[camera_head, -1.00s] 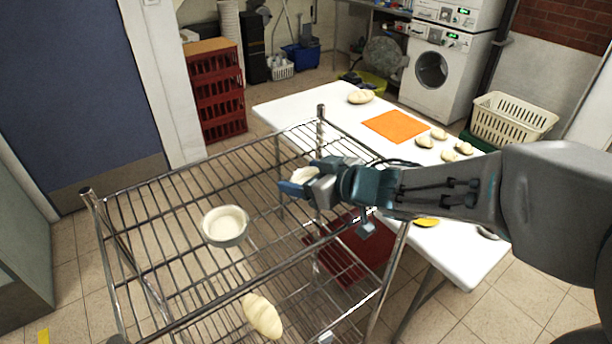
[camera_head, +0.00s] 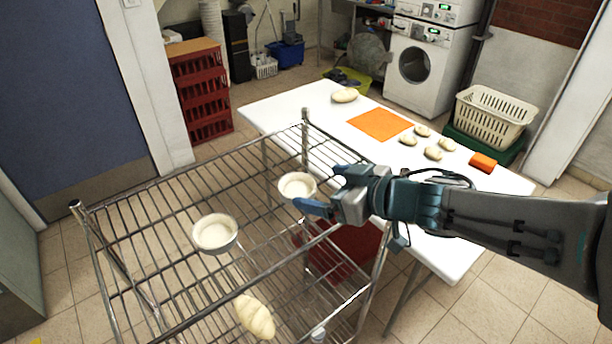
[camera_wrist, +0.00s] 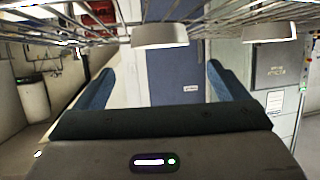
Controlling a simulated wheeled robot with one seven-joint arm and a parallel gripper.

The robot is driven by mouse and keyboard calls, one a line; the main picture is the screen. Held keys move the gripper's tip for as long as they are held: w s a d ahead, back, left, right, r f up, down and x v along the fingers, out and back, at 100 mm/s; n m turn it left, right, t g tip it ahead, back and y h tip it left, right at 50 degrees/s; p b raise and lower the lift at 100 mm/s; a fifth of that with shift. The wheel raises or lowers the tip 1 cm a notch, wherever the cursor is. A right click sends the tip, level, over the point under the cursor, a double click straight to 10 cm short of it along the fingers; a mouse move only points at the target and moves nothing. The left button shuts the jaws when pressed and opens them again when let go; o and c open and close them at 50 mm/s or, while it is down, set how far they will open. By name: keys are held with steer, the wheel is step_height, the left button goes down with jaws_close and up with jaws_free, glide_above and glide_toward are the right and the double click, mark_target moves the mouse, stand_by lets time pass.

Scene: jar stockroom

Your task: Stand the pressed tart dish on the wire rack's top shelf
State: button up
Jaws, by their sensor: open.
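A round, pale dish with a cream-coloured lining (camera_head: 297,187) stands upright on the top shelf of the wire rack (camera_head: 262,150), near its right side. My gripper (camera_head: 324,190) is open and empty just right of this dish, its fingers apart from it as far as I can see. A second, similar dish (camera_head: 215,234) stands further left on the same shelf. The wrist view looks upside down; it shows one dish (camera_wrist: 160,36) ahead between my open fingers (camera_wrist: 158,80) and another dish (camera_wrist: 270,32) to the right.
Behind the rack is a white table (camera_head: 300,112) with an orange mat (camera_head: 380,124), several dough pieces and an orange block (camera_head: 483,162). Red crates (camera_head: 203,95) stand at the back left.

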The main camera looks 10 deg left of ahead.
steer(key=shift+p+v, duration=0.3)
steer(key=shift+v, duration=1.1)
steer(key=w+d+r+m+t+h, duration=0.1)
steer(key=w+d+m+t+h, duration=0.45)
steer(key=d, duration=0.25)
steer(key=d+f+m+g+h, duration=0.15)
steer(key=d+m+h, duration=0.35)
steer(key=d, duration=0.5)
steer(key=s+f+m+g, duration=0.1)
steer(key=s+f+g, duration=0.2)
steer(key=s, duration=0.4)
steer(key=s+f+m+g+h, duration=0.1)
steer(key=s+f+g, duration=0.2)
steer(key=s, duration=0.4)
steer(key=shift+s+g, duration=0.25)
steer(key=shift+g, duration=0.65)
steer(key=shift+f, duration=0.1)
